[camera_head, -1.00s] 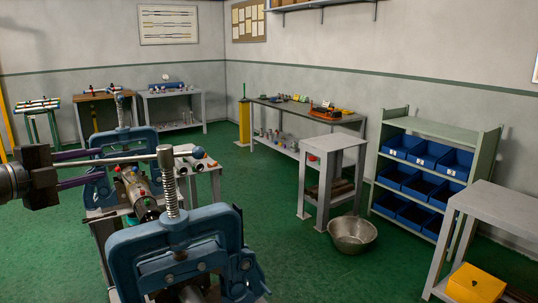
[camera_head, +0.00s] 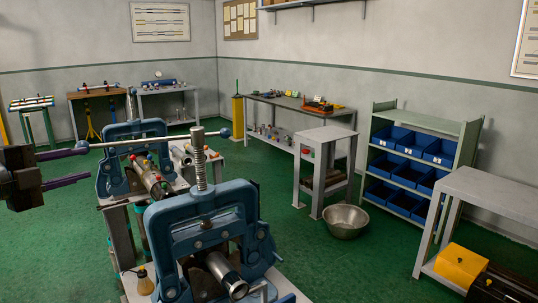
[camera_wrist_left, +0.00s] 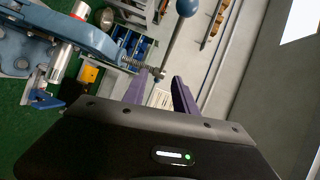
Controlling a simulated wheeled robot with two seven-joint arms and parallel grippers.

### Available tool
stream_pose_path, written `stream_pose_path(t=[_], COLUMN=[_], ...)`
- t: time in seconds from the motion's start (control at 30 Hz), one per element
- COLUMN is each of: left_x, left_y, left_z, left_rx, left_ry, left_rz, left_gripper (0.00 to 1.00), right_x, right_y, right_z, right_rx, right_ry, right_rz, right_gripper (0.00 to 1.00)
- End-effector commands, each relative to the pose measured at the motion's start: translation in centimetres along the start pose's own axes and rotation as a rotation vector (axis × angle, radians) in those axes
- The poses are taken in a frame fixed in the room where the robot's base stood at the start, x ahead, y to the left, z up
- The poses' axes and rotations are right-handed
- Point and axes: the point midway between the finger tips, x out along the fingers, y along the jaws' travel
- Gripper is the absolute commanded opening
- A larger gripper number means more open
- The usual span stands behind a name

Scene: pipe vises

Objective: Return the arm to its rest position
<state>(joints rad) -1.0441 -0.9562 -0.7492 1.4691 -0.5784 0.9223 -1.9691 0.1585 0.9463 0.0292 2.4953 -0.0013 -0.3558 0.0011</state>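My left gripper (camera_head: 90,166) comes in from the left with its two purple fingers apart. Nothing shows held between them. It is left of the near blue vise (camera_head: 165,232), close to the left blue ball end of the vise's handle bar (camera_head: 155,139); I cannot tell if they touch. The bar crosses the top of an upright screw. A metal pipe (camera_head: 228,272) lies in this vise. In the left wrist view the spread fingers (camera_wrist_left: 160,84) show, with a handle ball (camera_wrist_left: 187,7) beyond them. My right gripper is not in view.
A second blue vise (camera_head: 122,133) stands behind, with pipes beside it. A grey stand (camera_head: 327,133), a metal bowl (camera_head: 344,222), a shelf with blue bins (camera_head: 447,126) and a grey bench (camera_head: 500,198) are to the right. Green floor (camera_head: 295,262) is open between.

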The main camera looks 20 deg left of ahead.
Motion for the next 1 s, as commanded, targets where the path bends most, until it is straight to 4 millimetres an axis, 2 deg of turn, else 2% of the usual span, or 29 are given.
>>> stream_pose_path(t=[0.17,0.37,0.47,0.5,0.67,0.77,0.8,0.87,0.9,0.97,1.0], left_x=[0.0,0.2,0.6,0.8,2.8,4.8,6.0,8.2,9.9,12.6,14.4], left_y=[-0.7,-2.5,-3.8,-4.6,-7.8,-9.2,-9.5,-9.1,-8.3,-6.5,-4.8], left_z=[0.2,0.1,-1.0,-2.0,-8.1,-13.6,-16.2,-20.6,-23.5,-27.4,-29.6], left_rx=[-0.12,-0.302,-0.424,-0.477,-0.642,-0.74,-0.782,-0.849,-0.893,-0.958,-0.999], left_ry=[-0.009,-0.003,0.028,0.048,0.138,0.193,0.213,0.239,0.248,0.254,0.25], left_rz=[-0.029,-0.107,-0.16,-0.183,-0.227,-0.223,-0.211,-0.179,-0.149,-0.099,-0.062], left_gripper=[0.34,0.34,0.34,0.34,0.34,0.34,0.34,0.34,0.34,0.34,0.34], right_x=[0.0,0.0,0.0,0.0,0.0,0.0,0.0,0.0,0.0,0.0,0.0], right_y=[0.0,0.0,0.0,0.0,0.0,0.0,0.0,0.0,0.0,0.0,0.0], right_z=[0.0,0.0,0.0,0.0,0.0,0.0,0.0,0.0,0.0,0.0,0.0], right_rx=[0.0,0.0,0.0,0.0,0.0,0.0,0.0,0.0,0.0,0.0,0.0], right_ry=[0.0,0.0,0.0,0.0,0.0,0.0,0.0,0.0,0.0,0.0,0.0], right_rz=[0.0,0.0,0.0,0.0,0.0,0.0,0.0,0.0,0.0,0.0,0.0], right_gripper=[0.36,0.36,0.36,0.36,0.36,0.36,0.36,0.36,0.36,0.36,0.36])
